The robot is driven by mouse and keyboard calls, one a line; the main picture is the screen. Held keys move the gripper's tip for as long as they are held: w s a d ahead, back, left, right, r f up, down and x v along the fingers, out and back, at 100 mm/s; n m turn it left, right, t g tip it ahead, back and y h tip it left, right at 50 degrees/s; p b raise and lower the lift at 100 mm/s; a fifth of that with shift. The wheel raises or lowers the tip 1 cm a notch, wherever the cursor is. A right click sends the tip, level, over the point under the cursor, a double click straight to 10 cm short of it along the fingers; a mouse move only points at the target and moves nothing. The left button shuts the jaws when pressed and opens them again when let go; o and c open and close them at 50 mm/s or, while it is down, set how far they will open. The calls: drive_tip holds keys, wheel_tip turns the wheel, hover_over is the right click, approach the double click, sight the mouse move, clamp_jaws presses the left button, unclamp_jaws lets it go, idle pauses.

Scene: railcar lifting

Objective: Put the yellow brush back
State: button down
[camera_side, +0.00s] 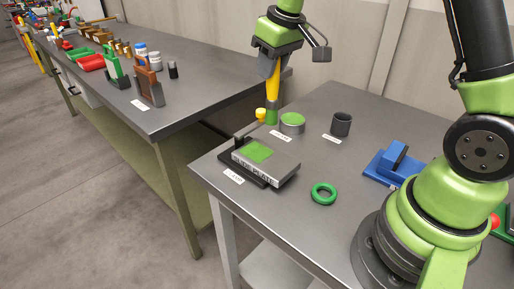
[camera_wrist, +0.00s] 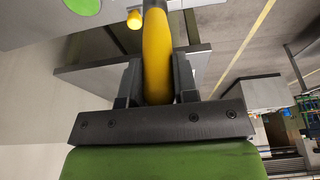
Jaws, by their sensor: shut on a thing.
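The yellow brush (camera_side: 272,88) hangs upright in my gripper (camera_side: 268,66), with a green lower end near the table at its back left. In the wrist view my gripper (camera_wrist: 157,82) has a finger on each side of the yellow handle (camera_wrist: 157,50) and is shut on it. A dark open cup (camera_side: 341,125) stands to the right of the brush, with a white label in front. I cannot tell whether the brush's lower end touches the table.
A round tin with a green top (camera_side: 292,123) and a small yellow piece (camera_side: 260,114) are close to the brush. A grey block on a black stand (camera_side: 266,164), a green ring (camera_side: 324,193) and a blue tool (camera_side: 391,162) lie nearer. A second table (camera_side: 190,97) stands left.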

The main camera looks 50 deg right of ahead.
drive_tip(key=s+d+m+h, duration=0.15)
drive_tip(key=s+d, duration=0.25)
drive_tip(key=d, duration=0.8)
drive_tip(key=s+d+m, duration=0.3)
drive_tip(key=d, duration=0.8)
wheel_tip(320, 180, down, 11)
drive_tip(key=d, duration=0.1)
drive_tip(key=shift+s+r, duration=0.15)
drive_tip(key=shift+s, duration=0.15)
drive_tip(key=shift+d, duration=0.1)
drive_tip(key=c, duration=0.9)
unclamp_jaws()
